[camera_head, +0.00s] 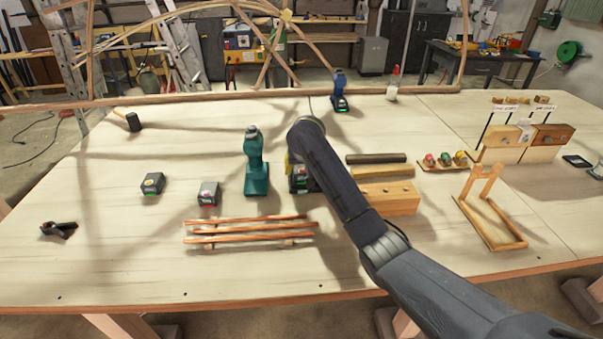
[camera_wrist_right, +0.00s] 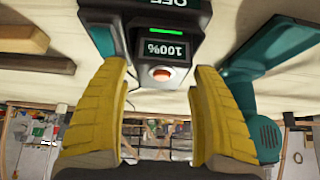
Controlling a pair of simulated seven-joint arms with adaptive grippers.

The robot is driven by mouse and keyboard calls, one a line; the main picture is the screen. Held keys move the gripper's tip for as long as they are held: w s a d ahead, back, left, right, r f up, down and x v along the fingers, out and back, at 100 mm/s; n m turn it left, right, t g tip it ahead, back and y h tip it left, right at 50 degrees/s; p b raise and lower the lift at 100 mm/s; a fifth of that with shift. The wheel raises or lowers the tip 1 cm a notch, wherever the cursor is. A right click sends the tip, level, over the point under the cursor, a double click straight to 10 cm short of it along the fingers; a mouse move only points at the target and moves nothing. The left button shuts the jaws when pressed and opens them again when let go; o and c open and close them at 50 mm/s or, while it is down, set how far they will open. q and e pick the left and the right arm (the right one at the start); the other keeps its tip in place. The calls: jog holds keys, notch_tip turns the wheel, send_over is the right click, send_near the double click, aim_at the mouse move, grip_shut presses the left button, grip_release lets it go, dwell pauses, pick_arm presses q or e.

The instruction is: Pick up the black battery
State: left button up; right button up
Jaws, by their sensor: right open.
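A black battery (camera_wrist_right: 165,48) with a "100%" display, a green bar and a red button shows close up in the right wrist view. In the head view a dark block with a green light (camera_head: 303,183) sits just right of the teal drill, partly hidden by my right arm; it looks like the same battery. My right gripper (camera_wrist_right: 160,78) is open, its yellow fingers to either side of the battery's near end, with no clear grip on it. Two other dark batteries lie to the left, one with a green light (camera_head: 152,183), one with a red light (camera_head: 208,194). My left gripper is out of view.
The teal drill (camera_head: 257,165) stands upright close to the gripper. Copper-coloured laths (camera_head: 248,232) lie in front. The table's left front is mostly clear.

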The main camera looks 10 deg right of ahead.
jog(key=shift+x, duration=0.9)
jog(key=c, duration=1.3)
jog(key=shift+o, duration=0.2)
